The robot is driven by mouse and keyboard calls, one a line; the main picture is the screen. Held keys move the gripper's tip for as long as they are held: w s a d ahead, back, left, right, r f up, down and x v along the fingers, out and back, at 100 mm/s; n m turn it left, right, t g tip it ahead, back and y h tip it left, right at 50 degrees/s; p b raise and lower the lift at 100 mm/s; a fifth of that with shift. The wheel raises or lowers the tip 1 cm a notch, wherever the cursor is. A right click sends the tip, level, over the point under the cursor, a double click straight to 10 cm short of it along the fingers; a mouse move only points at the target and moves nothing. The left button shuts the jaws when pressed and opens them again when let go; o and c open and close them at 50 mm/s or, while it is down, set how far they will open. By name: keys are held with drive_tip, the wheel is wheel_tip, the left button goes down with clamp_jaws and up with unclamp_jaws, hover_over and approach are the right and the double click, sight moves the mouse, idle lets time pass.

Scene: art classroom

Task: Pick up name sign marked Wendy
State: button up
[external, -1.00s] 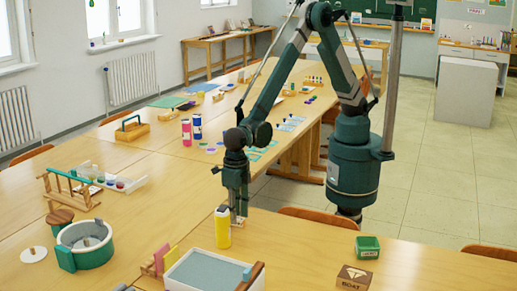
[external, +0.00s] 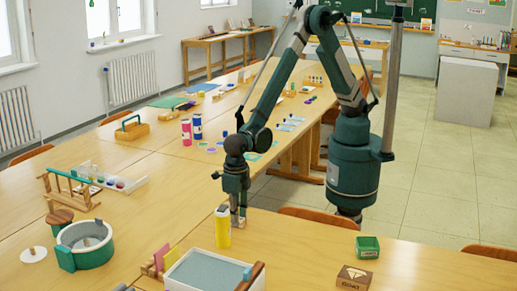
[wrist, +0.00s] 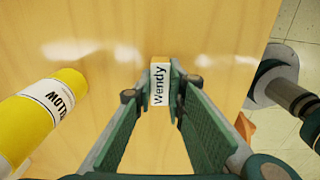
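The name sign marked Wendy (wrist: 160,88) is a small light block with dark lettering, on the wooden table in the wrist view. My gripper (wrist: 159,90) is open, with its two green-padded fingers on either side of the sign. The fingertips are very close to its sides; I cannot tell whether either touches. In the external view my gripper (external: 239,216) points down at the table, just behind and to the right of a yellow bottle, and the sign is mostly hidden there.
The yellow bottle (external: 222,228) stands close to my gripper; it also shows at the left in the wrist view (wrist: 38,112). A grey-lined tray (external: 205,272) lies in front. A green box (external: 367,247) and a wooden box (external: 354,278) are to the right, with bare table between.

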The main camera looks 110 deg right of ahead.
drive_tip(key=shift+r, duration=0.1)
idle(0.3)
drive_tip(key=shift+r+p, duration=1)
drive_tip(key=shift+r, duration=3.95)
